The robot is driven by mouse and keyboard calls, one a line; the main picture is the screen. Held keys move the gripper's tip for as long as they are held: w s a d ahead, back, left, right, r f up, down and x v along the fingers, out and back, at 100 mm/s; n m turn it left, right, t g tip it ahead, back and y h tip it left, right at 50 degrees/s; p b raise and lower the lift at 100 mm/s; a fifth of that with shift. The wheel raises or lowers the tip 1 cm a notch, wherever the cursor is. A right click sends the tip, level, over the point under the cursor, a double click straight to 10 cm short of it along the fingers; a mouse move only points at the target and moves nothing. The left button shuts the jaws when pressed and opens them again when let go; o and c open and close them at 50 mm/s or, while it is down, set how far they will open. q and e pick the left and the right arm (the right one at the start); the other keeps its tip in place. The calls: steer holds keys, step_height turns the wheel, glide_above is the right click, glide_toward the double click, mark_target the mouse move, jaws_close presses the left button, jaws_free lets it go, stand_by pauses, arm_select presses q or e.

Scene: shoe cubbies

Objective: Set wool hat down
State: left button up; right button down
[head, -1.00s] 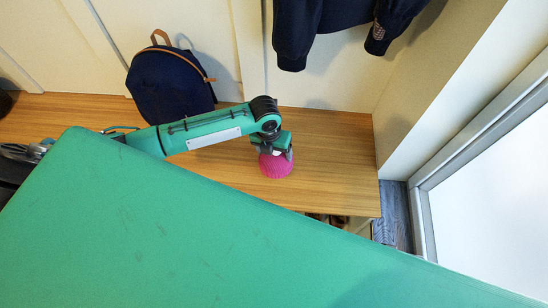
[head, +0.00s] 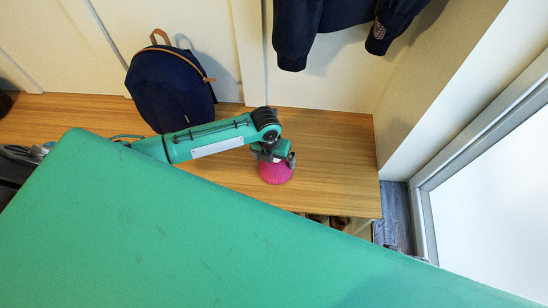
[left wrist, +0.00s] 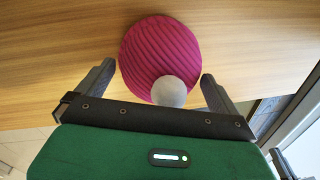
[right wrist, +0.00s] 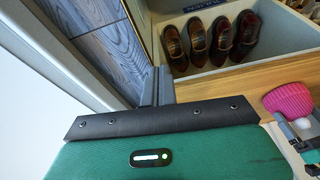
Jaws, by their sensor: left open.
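The wool hat (head: 277,174) is magenta and ribbed, with a grey-white pom-pom. It rests on the wooden bench (head: 335,155) near its front edge, below my left gripper (head: 276,156). In the left wrist view the hat (left wrist: 157,55) lies between and beyond the fingertips of my left gripper (left wrist: 156,82), which are spread apart, with the pom-pom toward the palm. The hat (right wrist: 288,100) also shows at the right edge of the right wrist view. My right gripper (right wrist: 157,86) has its fingers together, with nothing seen between them.
A navy backpack (head: 168,88) stands on the bench at the left. A dark jacket (head: 335,25) hangs above. Several brown shoes (right wrist: 210,42) sit in a cubby under the bench. The bench is clear right of the hat, up to the wall.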

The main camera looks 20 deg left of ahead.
arm_select(q)
steer(key=shift+r, duration=0.1)
steer(key=shift+r, duration=0.25)
step_height(320, 180, up, 12)
steer(key=a+p, duration=0.1)
steer(key=shift+s+a+f+p, duration=0.15)
steer(key=shift+a+f+p, duration=0.1)
steer(key=shift+p, duration=0.1)
arm_select(e)
step_height(320, 180, down, 4)
steer(key=shift+s+r, duration=0.1)
steer(key=shift+a+r, duration=0.1)
steer(key=shift+r, duration=0.1)
